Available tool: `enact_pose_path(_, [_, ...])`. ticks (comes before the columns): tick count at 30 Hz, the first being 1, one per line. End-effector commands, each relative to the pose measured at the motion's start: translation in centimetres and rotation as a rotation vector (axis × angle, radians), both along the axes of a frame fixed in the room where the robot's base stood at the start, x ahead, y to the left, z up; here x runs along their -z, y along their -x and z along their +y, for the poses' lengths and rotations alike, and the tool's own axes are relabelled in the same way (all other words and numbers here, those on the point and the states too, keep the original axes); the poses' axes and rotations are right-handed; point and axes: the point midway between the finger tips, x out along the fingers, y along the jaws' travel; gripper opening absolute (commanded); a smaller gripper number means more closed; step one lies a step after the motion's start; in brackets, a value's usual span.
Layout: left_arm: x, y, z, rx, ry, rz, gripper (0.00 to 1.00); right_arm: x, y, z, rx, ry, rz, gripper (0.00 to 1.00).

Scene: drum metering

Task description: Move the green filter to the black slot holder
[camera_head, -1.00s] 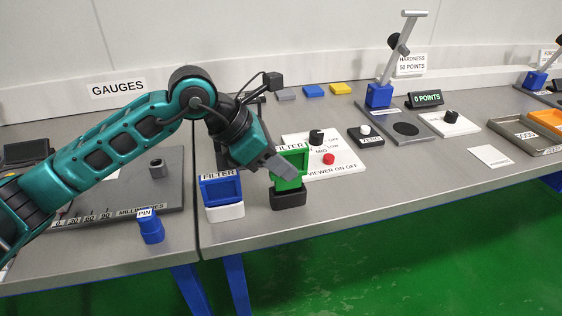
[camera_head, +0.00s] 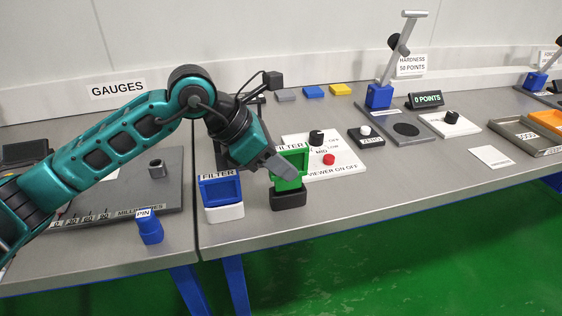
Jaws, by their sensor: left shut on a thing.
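The green filter (camera_head: 289,183) is an upright square frame with a FILTER label on top. Its lower end is at the black slot holder (camera_head: 289,200), and I cannot tell how deep it sits. My left gripper (camera_head: 283,168) is shut on the green filter at its left side, with the finger slanting down across the frame. The blue filter (camera_head: 220,190) stands upright in a white holder (camera_head: 224,213) to the left. My right gripper is not in view.
A white viewer panel (camera_head: 345,168) with a black knob and a red button lies behind the filter. A blue pin (camera_head: 150,230) stands on the left table. The table's front edge is close, with free surface to the right of the black holder.

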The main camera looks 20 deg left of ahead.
Motion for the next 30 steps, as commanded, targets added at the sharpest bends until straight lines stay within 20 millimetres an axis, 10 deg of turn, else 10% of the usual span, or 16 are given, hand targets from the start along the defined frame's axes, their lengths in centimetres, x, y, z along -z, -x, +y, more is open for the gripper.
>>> enact_pose_path(30, [0.65, 0.00, 0.00, 0.000, 0.000, 0.000, 0.00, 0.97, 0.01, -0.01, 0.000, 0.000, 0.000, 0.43])
